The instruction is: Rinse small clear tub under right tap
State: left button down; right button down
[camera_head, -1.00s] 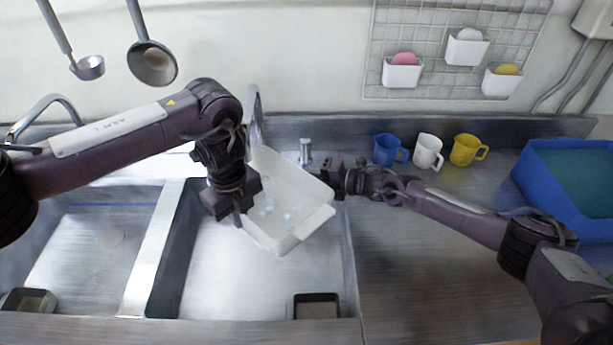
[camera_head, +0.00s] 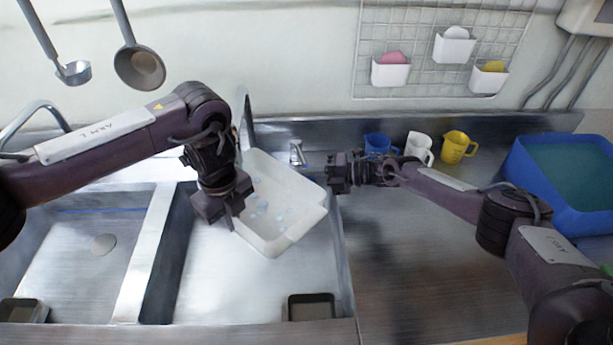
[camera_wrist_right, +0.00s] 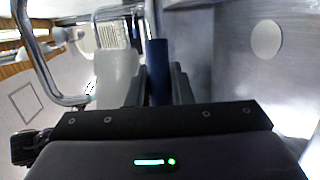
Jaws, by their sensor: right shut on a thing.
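The small clear tub (camera_head: 312,208) is whitish and see-through. It is tilted above the right basin, with several pale bluish spots inside. My left gripper (camera_head: 234,212) is shut on its left edge. The right tap's spout (camera_head: 246,122) rises behind the tub, and its handle (camera_head: 298,152) stands behind the tub's back right edge. My right gripper (camera_head: 330,172) is beside the tub's right corner, near the handle. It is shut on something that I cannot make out. A dark blue strip (camera_wrist_right: 157,70) shows between its jaws in the right wrist view.
Blue (camera_head: 378,144), white (camera_head: 419,147) and yellow (camera_head: 456,147) mugs stand behind my right arm. A blue bin (camera_head: 540,195) is at the right. The divider (camera_head: 150,250) separates the basins. A dark square dish (camera_head: 311,298) sits at the basin's front. The right counter's front is clear.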

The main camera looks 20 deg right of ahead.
jog(key=shift+s, duration=0.1)
jog(key=c, duration=1.3)
grip_release()
jog(key=v, duration=1.2)
jog(key=shift+f, duration=0.1)
